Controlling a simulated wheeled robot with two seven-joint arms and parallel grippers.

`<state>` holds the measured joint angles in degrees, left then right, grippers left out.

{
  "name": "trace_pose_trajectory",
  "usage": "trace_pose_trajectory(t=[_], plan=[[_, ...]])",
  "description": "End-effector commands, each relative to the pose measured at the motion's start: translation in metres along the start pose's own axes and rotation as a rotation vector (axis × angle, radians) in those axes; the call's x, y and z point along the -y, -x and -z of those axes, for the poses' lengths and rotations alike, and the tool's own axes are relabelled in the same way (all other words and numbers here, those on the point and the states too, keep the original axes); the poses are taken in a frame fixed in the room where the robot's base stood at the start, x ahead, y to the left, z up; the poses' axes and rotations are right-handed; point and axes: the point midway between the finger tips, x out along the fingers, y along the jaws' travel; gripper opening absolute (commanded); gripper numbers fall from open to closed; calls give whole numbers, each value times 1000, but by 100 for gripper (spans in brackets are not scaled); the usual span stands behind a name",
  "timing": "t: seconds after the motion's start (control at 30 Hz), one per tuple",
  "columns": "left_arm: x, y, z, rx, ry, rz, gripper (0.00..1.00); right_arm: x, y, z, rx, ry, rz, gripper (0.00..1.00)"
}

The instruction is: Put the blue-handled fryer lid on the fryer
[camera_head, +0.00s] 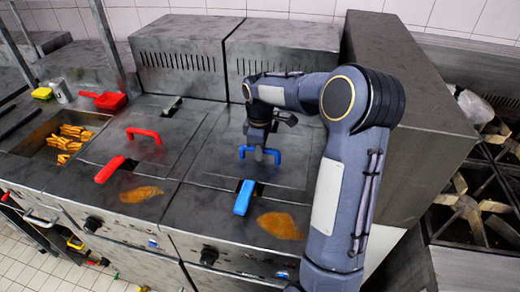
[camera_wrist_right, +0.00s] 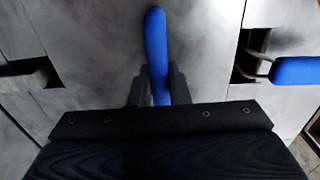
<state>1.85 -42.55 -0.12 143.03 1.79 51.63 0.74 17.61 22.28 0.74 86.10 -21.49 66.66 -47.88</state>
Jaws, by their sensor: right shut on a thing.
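The grey metal fryer lid (camera_head: 288,172) with its blue arched handle (camera_head: 245,150) lies flat over the right-hand fryer (camera_head: 215,222). My right gripper (camera_head: 261,152) is above the lid and shut on the blue handle. In the right wrist view the blue handle (camera_wrist_right: 155,40) runs between the two dark fingers of the gripper (camera_wrist_right: 157,88), over the grey lid surface (camera_wrist_right: 100,35). I cannot tell whether the lid is fully seated or slightly raised. The fryer's inside is hidden. My left gripper is not in view.
A blue basket handle (camera_head: 243,198) sticks out at the fryer's front, near an orange stain (camera_head: 280,225). The left fryer has a lid with a red handle (camera_head: 145,134) and a red basket handle (camera_head: 109,170). A tall steel cabinet (camera_head: 420,130) and burners (camera_head: 475,205) stand right.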

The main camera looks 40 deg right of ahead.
Motion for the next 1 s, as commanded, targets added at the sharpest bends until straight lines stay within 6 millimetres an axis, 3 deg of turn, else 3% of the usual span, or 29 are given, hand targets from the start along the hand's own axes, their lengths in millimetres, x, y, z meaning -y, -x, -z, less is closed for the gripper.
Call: trace_pose_trajectory(t=[0.4,0.43,0.6,0.87,1.0], plan=[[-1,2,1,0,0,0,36,-1,0,0,-1,0,-1,0],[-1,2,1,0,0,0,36,-1,0,0,-1,0,-1,17],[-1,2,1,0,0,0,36,0,-1,0,-1,0,-1,39],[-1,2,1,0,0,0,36,0,-2,-1,2,0,3,41],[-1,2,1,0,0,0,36,0,8,0,0,0,0,41]])
